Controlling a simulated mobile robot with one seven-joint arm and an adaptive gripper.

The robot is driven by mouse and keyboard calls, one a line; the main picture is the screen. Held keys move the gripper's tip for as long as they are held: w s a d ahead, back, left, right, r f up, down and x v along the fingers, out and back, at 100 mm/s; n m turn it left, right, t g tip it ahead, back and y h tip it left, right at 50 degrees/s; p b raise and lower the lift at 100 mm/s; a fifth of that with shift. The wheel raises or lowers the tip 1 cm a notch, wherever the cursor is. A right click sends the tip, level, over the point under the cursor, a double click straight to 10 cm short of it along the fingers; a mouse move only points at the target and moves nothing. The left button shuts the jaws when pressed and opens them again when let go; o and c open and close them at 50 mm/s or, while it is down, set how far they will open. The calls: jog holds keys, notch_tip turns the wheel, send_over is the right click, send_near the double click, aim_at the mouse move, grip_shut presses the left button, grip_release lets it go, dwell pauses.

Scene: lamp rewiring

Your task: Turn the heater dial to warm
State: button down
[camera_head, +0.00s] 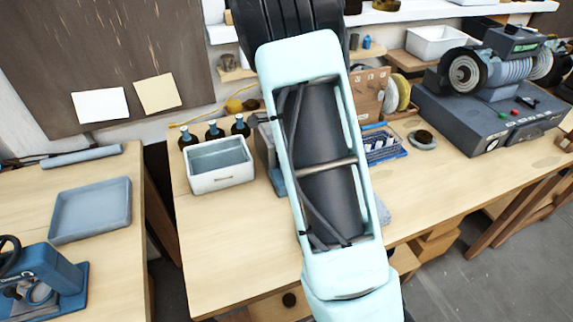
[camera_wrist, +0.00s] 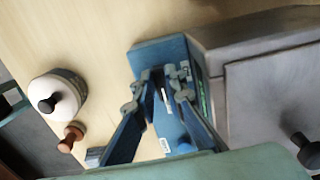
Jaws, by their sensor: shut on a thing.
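In the wrist view, a blue unit (camera_wrist: 150,53) sits on the wooden bench against a grey metal box. I take the blue unit to be the heater part, but the dial's face and marks cannot be read. My gripper (camera_wrist: 157,79) reaches over the blue unit, its two fingers close together around a small dark part near the upper middle, apparently the dial. The fingers hide most of it, so its setting cannot be told. In the head view my arm covers the gripper and the dial.
The grey box (camera_wrist: 270,85) has a black knob (camera_wrist: 302,146). A white round pot (camera_wrist: 58,90) and a brown knob (camera_wrist: 71,137) stand left. In the head view, a white bin (camera_head: 220,180), several dark bottles (camera_head: 213,131) and a grey machine (camera_head: 470,125) stand on the bench.

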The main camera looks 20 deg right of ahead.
dwell(0.4)
jog(key=c, duration=2)
grip_release()
notch_tip(320, 180, up, 12)
jog(key=shift+r, duration=0.1)
jog(key=shift+d, duration=0.15)
